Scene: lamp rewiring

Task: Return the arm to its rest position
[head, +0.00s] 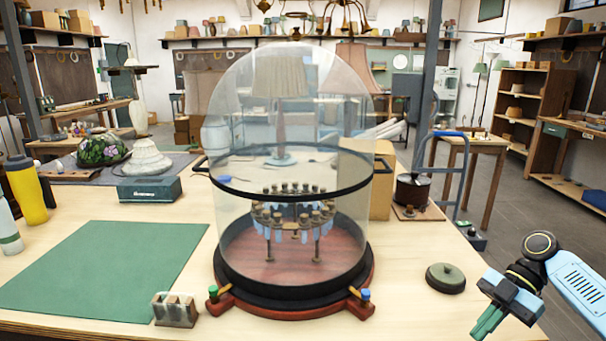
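My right gripper (488,320) is at the lower right in the head view, at the end of my light-blue and black arm. Its green fingers point down and to the left and lie close together with no visible gap, and I see nothing held in them. My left gripper and arm are not in view.
A large glass dome (232,120) on a red-brown base (290,309) stands mid-table, with a ring of small fittings inside. A green mat (100,270), a small metal block (175,310), a yellow bottle (26,190) and a dark box (149,190) are to its left.

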